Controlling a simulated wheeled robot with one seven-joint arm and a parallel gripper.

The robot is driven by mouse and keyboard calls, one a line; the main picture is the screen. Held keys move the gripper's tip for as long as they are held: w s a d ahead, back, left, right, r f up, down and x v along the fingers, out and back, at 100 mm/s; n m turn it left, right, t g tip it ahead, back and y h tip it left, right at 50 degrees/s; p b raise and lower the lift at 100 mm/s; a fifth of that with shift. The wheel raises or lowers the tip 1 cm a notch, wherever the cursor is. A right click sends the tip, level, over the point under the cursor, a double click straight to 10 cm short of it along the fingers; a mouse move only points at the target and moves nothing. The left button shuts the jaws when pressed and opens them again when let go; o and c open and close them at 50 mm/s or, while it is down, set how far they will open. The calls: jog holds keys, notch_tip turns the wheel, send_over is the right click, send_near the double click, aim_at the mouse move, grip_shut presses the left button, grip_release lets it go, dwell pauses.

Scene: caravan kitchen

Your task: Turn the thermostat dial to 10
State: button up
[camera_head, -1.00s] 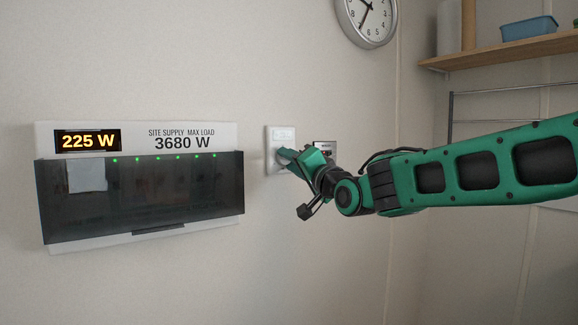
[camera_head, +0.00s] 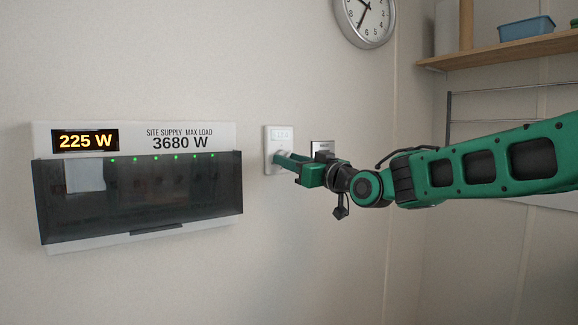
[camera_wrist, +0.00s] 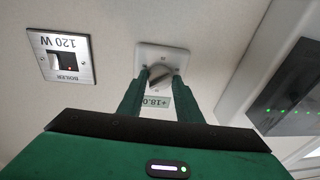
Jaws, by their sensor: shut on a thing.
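The thermostat (camera_head: 281,134) is a white wall plate right of the supply panel. In the wrist view the thermostat plate (camera_wrist: 176,53) appears upside down, with a grey dial (camera_wrist: 160,76) in its middle and a small display (camera_wrist: 158,102) that seems to read +18.0, partly covered by a finger. My gripper (camera_head: 277,158) reaches the plate from the right. In the wrist view my gripper's fingers (camera_wrist: 161,78) are shut on the dial, one on each side. The dial is hidden by the fingers in the head view.
A boiler switch plate (camera_head: 322,147) is just right of the thermostat; it also shows in the wrist view (camera_wrist: 66,57), marked 120 W. A supply panel (camera_head: 140,190) showing 225 W hangs at left. A clock (camera_head: 366,16) and a shelf (camera_head: 500,50) are higher up.

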jog(key=shift+w+n+g, duration=0.1)
jog(key=shift+n+g, duration=0.4)
jog(key=shift+n, duration=2.2)
jog(key=shift+n+g, duration=0.5)
jog(key=shift+n, duration=2.2)
jog(key=o, duration=0.8)
jog(key=shift+c, duration=0.2)
jog(key=shift+r, duration=0.1)
jog(key=shift+d, duration=0.1)
